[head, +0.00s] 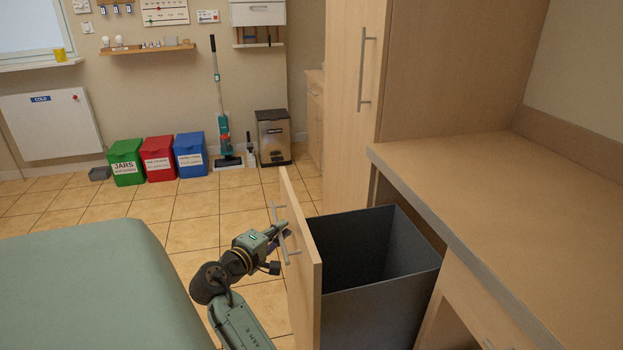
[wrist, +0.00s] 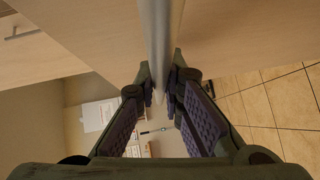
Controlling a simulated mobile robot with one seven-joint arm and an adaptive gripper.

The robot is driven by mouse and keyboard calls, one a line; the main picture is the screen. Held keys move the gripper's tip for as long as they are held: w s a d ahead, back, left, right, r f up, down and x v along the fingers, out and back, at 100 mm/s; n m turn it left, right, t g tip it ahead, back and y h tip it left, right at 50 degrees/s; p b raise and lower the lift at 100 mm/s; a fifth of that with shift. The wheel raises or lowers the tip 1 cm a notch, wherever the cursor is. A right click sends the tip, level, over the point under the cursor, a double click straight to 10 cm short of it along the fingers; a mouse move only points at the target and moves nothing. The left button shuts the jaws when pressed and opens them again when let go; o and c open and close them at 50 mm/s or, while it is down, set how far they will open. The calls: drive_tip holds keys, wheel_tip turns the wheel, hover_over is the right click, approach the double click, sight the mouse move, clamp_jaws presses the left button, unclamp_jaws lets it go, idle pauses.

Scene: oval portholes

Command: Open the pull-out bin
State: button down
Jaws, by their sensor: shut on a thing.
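The pull-out bin (head: 375,285) stands out from under the counter, a dark grey open-topped tub behind a light wood front panel (head: 304,270). The inside of the tub that I can see looks empty. A metal bar handle (head: 281,234) is on the outer face of the panel. My gripper (head: 278,232) is at this handle, on the left of the panel. In the wrist view the handle (wrist: 158,45) runs down between the two fingers of my gripper (wrist: 160,88), which are shut on it.
A wood counter (head: 510,210) is at the right, and a tall cupboard with a bar handle (head: 363,70) stands behind the bin. A green rounded surface (head: 90,285) is at the left front. Tiled floor lies clear beyond; green (head: 126,162), red (head: 158,158) and blue (head: 190,155) boxes line the far wall.

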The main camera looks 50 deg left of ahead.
drive_tip(key=shift+s+a, duration=0.3)
drive_tip(key=shift+s, duration=0.45)
drive_tip(key=shift+s+a, duration=0.35)
drive_tip(key=shift+s, duration=0.45)
drive_tip(key=shift+s+a, duration=0.3)
drive_tip(key=shift+s, duration=0.45)
drive_tip(key=c, duration=1.7)
unclamp_jaws()
drive_tip(key=v, duration=1.2)
drive_tip(key=shift+f, duration=0.1)
